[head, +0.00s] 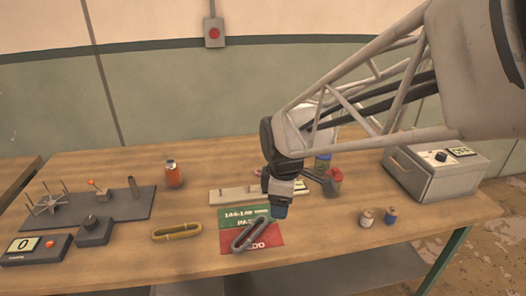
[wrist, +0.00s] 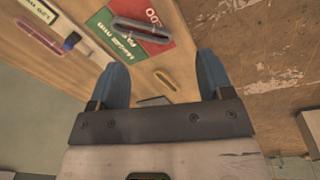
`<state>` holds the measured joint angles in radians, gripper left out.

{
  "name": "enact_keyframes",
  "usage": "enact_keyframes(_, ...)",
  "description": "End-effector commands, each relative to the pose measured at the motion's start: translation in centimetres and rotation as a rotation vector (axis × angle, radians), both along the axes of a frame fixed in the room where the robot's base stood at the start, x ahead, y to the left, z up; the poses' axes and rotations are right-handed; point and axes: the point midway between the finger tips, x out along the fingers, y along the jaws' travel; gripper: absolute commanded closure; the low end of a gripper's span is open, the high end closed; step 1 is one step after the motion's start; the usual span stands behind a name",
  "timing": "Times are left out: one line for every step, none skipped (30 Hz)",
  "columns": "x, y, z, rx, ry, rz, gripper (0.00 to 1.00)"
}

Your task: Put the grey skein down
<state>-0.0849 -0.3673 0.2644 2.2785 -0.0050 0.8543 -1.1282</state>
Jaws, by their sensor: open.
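The grey skein (head: 250,235) is a long oval loop. It lies on a two-coloured mat, mostly over the red part (head: 274,243), with one end at the edge of the green part (head: 232,215). In the wrist view the grey skein (wrist: 141,30) also lies across the red and green border. My gripper (head: 279,211) is just above and to the right of the skein in the head view. In the wrist view its blue fingers (wrist: 163,68) are spread wide with nothing held between them. The skein is apart from the fingers in that view.
A yellow skein (head: 177,232) lies left of the mat. Two small spools (head: 378,217) stand to the right, before a grey box (head: 436,171). An orange jar (head: 173,174) and a dark pegged board (head: 90,207) are on the left. The front table strip is clear.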

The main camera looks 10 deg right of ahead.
Motion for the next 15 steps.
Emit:
enact_keyframes(-1.2,-0.4,0.7,0.009,-0.01,-0.079,0.27)
enact_keyframes(-1.8,-0.6,1.1,0.015,-0.016,-0.13,0.27)
enact_keyframes(-2.7,-0.9,1.5,0.023,-0.022,-0.198,0.27)
enact_keyframes(-3.3,-1.1,1.8,0.03,-0.028,-0.247,0.27)
enact_keyframes(-3.9,-1.4,2.1,0.037,-0.033,-0.299,0.27)
enact_keyframes(-4.8,-1.6,2.4,0.046,-0.038,-0.367,0.27)
enact_keyframes(-5.4,-1.8,2.8,0.053,-0.044,-0.417,0.27)
enact_keyframes(-6.1,-2.0,3.0,0.061,-0.047,-0.468,0.27)
enact_keyframes(-7.0,-2.2,3.3,0.071,-0.053,-0.536,0.27)
enact_keyframes(-7.7,-2.4,3.5,0.079,-0.058,-0.585,0.27)
enact_keyframes(-8.3,-2.6,3.7,0.087,-0.063,-0.637,0.27)
enact_keyframes(-9.2,-2.8,4.0,0.099,-0.069,-0.704,0.27)
enact_keyframes(-9.8,-3.0,4.1,0.108,-0.074,-0.753,0.27)
enact_keyframes(-10.5,-3.1,4.2,0.116,-0.078,-0.803,0.27)
enact_keyframes(-11.3,-3.3,4.5,0.127,-0.083,-0.865,0.27)
